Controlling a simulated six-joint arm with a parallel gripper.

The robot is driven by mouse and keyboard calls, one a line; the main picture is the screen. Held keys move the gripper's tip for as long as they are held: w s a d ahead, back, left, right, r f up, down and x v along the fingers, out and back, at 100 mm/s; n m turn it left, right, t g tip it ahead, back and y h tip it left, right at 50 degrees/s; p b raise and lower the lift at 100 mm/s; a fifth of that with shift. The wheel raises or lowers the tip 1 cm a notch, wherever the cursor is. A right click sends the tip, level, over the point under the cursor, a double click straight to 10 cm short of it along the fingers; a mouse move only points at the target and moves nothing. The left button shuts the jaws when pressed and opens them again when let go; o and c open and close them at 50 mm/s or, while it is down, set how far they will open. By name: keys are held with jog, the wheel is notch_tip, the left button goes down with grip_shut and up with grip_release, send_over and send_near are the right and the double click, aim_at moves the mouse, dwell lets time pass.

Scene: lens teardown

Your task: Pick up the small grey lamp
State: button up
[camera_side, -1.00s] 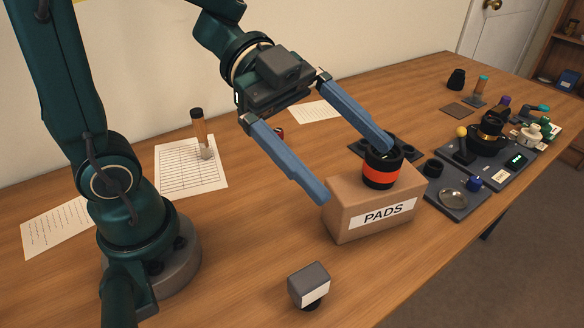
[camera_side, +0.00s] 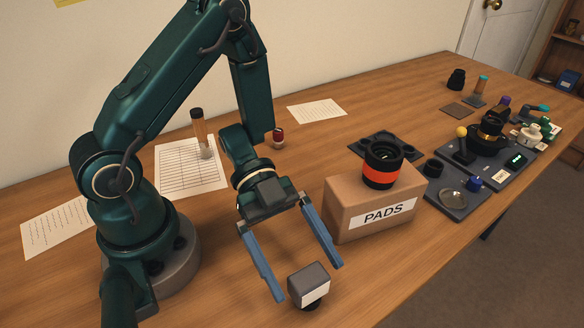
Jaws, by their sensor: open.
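The small grey lamp (camera_side: 309,281) is a grey block with a white front face and a dark round base. It stands upright on the wooden table near the front edge of the picture. My gripper (camera_side: 307,280) is open and empty, with its two long blue fingers wide apart. In the picture, one fingertip is just left of the lamp and the other is above and right of it. No contact shows, and I cannot tell how high the fingertips are above the table.
A cardboard box labelled PADS (camera_side: 371,215) stands right of my gripper, close to the right finger, with a black lens with an orange band (camera_side: 382,166) on it. Trays of parts (camera_side: 461,205) lie further right. Paper sheets (camera_side: 190,180) lie behind. The table left of the lamp is clear.

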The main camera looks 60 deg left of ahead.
aim_at(316, 293)
jog(key=shift+d+f, duration=0.15)
jog(key=shift+f, duration=0.3)
jog(key=shift+x, duration=2.4)
jog(key=shift+r, duration=0.1)
grip_shut()
jog(key=shift+r, duration=0.1)
